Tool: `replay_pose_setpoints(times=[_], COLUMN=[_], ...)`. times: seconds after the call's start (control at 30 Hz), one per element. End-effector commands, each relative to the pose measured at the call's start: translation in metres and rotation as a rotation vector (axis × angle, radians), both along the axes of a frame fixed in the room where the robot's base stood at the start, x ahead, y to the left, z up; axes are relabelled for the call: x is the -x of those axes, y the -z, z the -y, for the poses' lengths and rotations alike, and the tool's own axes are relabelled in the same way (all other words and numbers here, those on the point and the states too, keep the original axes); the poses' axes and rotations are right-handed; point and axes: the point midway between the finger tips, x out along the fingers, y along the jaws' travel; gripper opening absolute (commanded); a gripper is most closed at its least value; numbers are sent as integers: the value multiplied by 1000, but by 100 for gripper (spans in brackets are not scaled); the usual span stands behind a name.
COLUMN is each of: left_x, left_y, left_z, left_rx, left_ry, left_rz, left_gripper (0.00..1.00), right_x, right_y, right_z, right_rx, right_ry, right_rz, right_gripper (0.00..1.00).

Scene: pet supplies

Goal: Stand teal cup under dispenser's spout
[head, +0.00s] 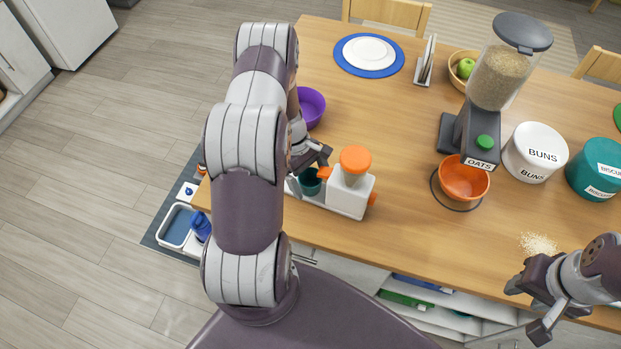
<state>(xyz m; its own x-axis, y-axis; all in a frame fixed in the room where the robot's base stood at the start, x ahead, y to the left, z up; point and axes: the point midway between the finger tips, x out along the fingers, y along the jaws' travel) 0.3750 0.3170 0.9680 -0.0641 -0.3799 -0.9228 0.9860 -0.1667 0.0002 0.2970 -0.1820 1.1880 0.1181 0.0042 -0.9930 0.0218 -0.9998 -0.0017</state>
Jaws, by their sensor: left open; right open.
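A teal cup (311,182) appears to stand upright on the low left part of the white dispenser (350,198), just below and beside its orange spout (325,173). The dispenser has an orange lid (355,159) and stands near the table's front edge. My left gripper (312,158) is open, just behind and above the cup, and appears apart from it. My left arm hides part of the area left of the cup. My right gripper (527,306) is open and empty over the table's front right edge.
A purple bowl (312,106) sits behind my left gripper, partly hidden by my arm. An oats dispenser (483,143) stands at the right with an orange bowl (464,182) in front. A buns canister (534,152) is beside it. Spilled flakes (538,243) lie front right. The table's middle is clear.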

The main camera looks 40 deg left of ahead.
Motion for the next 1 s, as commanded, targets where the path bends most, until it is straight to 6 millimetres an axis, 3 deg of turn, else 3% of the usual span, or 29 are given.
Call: replay_pose_setpoints(times=[0.2,0.4,0.5,1.0], left_x=[-5,-7,-8,-8], left_y=[-44,-88,-100,-106], left_z=[-22,-39,-43,-44], left_rx=[-6,-4,-2,-1], left_ry=[-3,-2,-1,-1], left_rz=[8,4,3,2], left_gripper=[95,95,95,95], right_x=[0,0,0,0], right_y=[23,35,37,36], right_z=[0,0,0,0], right_rx=[0,0,0,0], right_ry=[0,0,0,0], right_rz=[-1,-1,-1,-1], right_gripper=[43,43,43,43])
